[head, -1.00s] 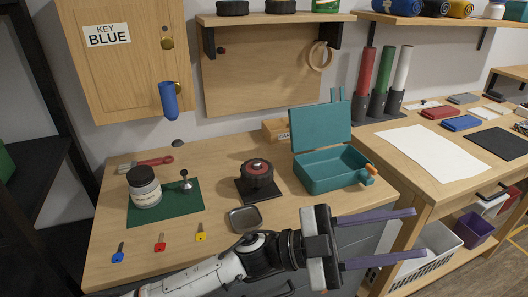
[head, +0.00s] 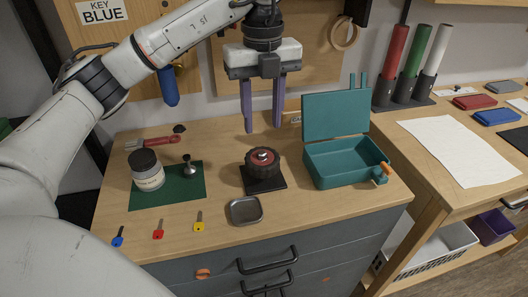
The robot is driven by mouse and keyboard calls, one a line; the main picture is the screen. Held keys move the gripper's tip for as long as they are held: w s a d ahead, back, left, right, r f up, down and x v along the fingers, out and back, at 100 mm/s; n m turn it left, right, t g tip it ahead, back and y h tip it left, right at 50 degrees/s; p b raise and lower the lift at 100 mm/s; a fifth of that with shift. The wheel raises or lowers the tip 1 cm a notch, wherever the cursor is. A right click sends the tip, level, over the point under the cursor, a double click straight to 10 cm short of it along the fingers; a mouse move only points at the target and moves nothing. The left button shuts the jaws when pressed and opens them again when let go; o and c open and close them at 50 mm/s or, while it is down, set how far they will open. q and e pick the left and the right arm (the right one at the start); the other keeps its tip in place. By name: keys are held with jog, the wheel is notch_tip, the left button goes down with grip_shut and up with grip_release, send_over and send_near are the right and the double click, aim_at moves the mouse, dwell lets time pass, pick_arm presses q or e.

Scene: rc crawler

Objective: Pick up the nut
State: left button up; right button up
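A shallow grey metal dish (head: 245,210) in front of the wheel looks empty. My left gripper (head: 263,129) points down with its two purple fingers wide apart. In the picture it is just above the wheel, and nothing is between its fingers. My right gripper is not in view.
A teal open box (head: 340,172) stands right of the wheel.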

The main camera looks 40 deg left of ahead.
aim_at(262, 154)
pick_arm(q)
notch_tip(262, 154, down, 8)
jog(key=shift+f+p, duration=0.1)
jog(key=shift+p, duration=0.4)
grip_shut()
